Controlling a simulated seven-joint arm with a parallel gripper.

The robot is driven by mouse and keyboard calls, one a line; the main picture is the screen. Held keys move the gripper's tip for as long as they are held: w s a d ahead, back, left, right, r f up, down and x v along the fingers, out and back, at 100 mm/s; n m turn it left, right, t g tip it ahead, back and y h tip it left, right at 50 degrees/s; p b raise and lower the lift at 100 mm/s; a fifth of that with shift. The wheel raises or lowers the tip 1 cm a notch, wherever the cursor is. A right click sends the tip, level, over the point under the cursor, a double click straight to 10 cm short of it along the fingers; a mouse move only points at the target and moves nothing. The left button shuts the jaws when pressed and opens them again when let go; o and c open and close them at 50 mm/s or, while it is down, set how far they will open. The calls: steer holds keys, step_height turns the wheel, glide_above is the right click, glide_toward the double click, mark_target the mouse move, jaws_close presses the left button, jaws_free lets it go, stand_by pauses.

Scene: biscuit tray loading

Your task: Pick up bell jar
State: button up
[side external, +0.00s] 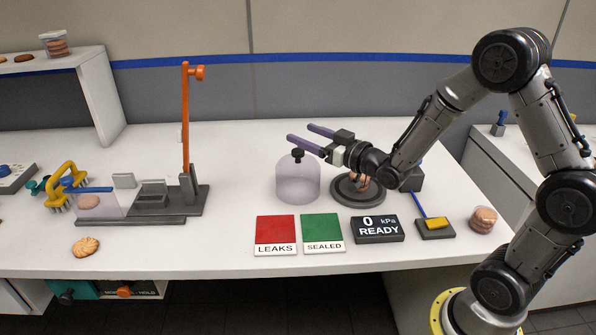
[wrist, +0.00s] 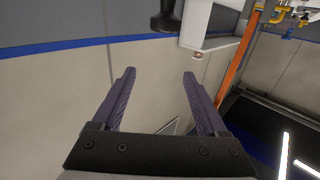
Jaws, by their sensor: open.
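The bell jar (side external: 298,185) is a clear, slightly purple dome with a black knob (side external: 297,154) on top. It stands upright on the white table, left of a round dark base plate (side external: 345,191). My gripper (side external: 300,131) is open and empty, its two purple fingers pointing left, level, just above the knob without visibly holding it. In the wrist view the open fingers (wrist: 158,74) face the wall. A black knob-like shape (wrist: 165,15), apparently the jar's knob, shows at the top edge, outside the fingers. The jar's dome is not in that view.
Biscuits lie on the base plate below my wrist. In front are a red LEAKS pad (side external: 276,229), a green SEALED pad (side external: 322,227) and a READY display (side external: 377,229). An orange post (side external: 185,120) rises from a grey fixture on the left.

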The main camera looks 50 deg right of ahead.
mark_target(303, 155)
steer(key=shift+f, duration=0.95)
step_height(303, 155, down, 4)
steer(key=shift+f, duration=0.1)
steer(key=shift+w, duration=1.5)
jaws_close()
